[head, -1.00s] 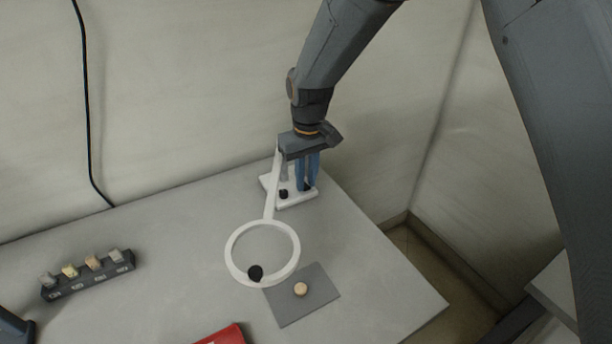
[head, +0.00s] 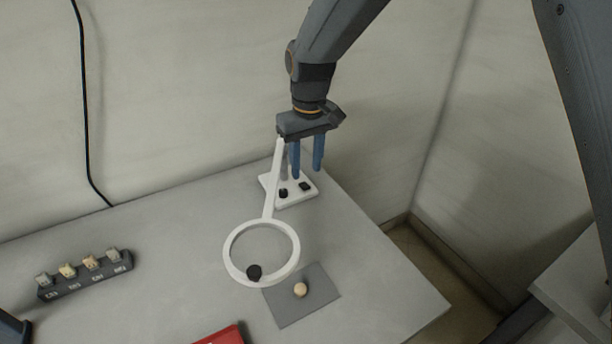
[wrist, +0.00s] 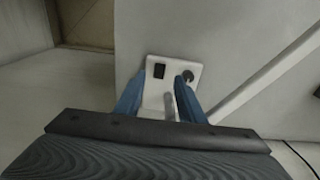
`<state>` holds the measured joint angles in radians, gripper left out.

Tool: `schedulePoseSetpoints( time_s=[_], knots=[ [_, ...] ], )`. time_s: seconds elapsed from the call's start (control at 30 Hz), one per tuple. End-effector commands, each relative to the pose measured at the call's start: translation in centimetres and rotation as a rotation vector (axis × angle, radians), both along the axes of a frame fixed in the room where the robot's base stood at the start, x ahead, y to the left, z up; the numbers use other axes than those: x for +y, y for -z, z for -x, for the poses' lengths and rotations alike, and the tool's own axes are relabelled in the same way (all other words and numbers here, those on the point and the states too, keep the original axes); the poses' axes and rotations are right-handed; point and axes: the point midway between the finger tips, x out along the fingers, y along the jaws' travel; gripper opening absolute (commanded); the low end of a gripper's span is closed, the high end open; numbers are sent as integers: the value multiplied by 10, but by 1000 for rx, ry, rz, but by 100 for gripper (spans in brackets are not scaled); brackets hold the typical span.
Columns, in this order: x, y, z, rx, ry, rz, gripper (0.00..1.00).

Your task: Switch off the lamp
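The lamp is white, with a ring head (head: 232,270) low over the table and a slanting arm rising to its base (head: 297,199) near the table's back right corner. The base carries two black controls: a rectangular switch (wrist: 159,71) and a round knob (wrist: 188,76), both clear in the wrist view. My gripper (head: 307,173) has blue fingers, spread apart and empty, pointing down above the base. In the wrist view the fingers (wrist: 157,100) frame the base. I cannot tell whether the lamp is lit.
A dark block with several small pale pieces (head: 86,276) lies at the left. A grey mat (head: 318,305) bears a round tan piece (head: 300,290). A red object (head: 222,337) lies at the front edge of the view.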

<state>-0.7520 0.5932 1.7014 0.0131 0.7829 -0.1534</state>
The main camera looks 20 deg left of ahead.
Motion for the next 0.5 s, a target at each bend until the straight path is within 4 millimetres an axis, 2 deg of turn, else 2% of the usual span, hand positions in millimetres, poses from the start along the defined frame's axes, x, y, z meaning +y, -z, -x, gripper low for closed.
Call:
schedulePoseSetpoints(
  time_s=[0.2, 0.5],
  knots=[
    [-1, -27, 1, -1, -1, -1, 36],
    [-2, -33, 2, 1, -1, 1, 36]
  ],
)
